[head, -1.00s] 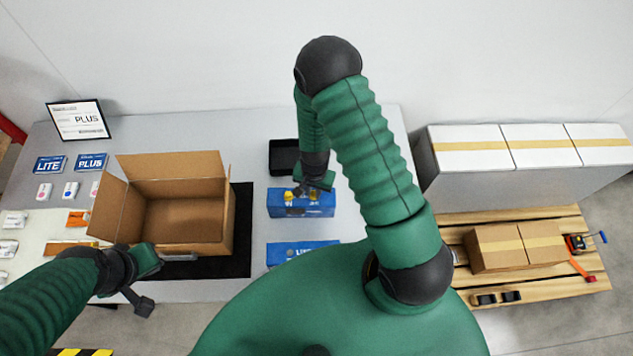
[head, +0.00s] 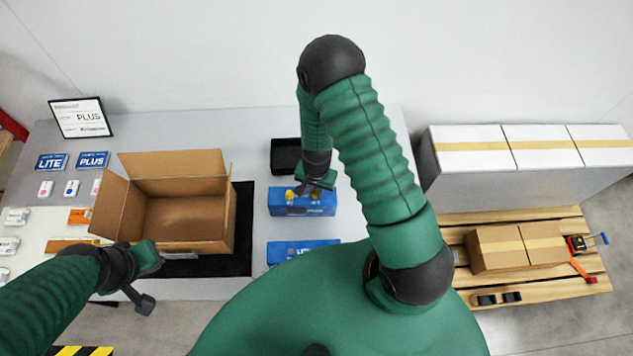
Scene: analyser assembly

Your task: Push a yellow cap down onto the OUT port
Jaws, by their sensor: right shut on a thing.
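A blue analyser box (head: 312,207) lies on the grey table, right of the black mat. A yellow cap (head: 290,195) shows on its upper left side. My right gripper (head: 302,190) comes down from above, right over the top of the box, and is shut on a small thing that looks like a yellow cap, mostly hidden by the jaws. I cannot tell whether it touches the port. The OUT label is too small to read. My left gripper (head: 148,280) is at the front edge of the open carton, its jaws spread and empty.
An open cardboard carton (head: 133,209) stands on the black mat (head: 243,230). A second blue box (head: 283,250) lies nearer, partly behind my body. A black tray (head: 284,155) sits behind the analyser. Small parts and cards lie at the left.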

